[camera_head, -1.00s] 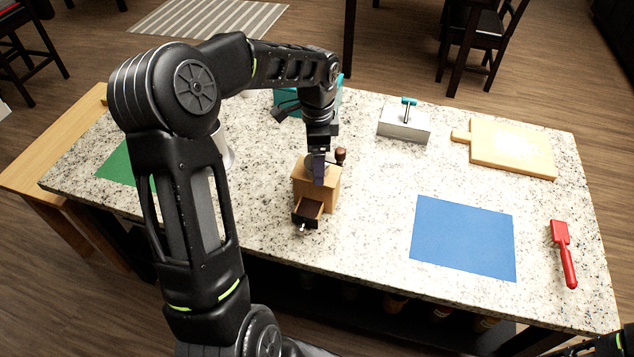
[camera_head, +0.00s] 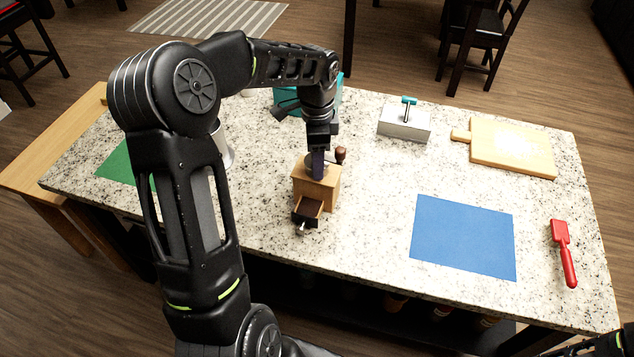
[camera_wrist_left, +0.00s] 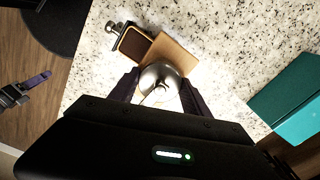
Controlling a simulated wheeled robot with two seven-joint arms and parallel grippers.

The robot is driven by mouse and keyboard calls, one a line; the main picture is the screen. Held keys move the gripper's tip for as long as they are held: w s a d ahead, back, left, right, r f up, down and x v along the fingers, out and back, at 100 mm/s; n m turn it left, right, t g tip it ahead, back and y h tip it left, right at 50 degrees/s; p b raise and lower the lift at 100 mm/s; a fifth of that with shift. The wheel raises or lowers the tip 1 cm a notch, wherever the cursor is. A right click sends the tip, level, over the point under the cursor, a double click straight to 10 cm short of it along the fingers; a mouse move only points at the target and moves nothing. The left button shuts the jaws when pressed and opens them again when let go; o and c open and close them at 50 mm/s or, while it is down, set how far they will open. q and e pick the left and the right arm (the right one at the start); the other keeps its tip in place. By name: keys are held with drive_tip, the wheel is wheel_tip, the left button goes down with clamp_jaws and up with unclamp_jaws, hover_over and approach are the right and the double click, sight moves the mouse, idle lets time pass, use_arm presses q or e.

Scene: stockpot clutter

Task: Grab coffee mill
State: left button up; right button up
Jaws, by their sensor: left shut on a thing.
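The coffee mill (camera_head: 315,190) is a wooden box with a small drawer pulled open at its front and a crank with a dark brown knob. It stands upright on the granite counter in the head view. My left gripper (camera_head: 318,166) comes down on it from above and is shut on its metal top. In the left wrist view the mill's silver dome (camera_wrist_left: 160,82) sits between the two fingers (camera_wrist_left: 160,92), with the wooden box and drawer beyond it. Only part of my right arm shows at the bottom right corner of the head view; its gripper cannot be made out.
A teal box (camera_head: 290,102) stands behind the mill. A metal box with a teal handle (camera_head: 404,124), a cutting board (camera_head: 512,148), a blue mat (camera_head: 463,238) and a red tool (camera_head: 564,252) lie to the right. A green mat (camera_head: 118,165) and a metal pot (camera_head: 226,150) are left, partly hidden by my arm.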

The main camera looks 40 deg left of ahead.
use_arm(q)
clamp_jaws()
drive_tip(key=shift+r, duration=0.1)
idle(0.4)
wheel_tip(320, 180, up, 10)
drive_tip(key=shift+f+b, duration=0.1)
drive_tip(key=shift+b, duration=0.3)
idle(0.5)
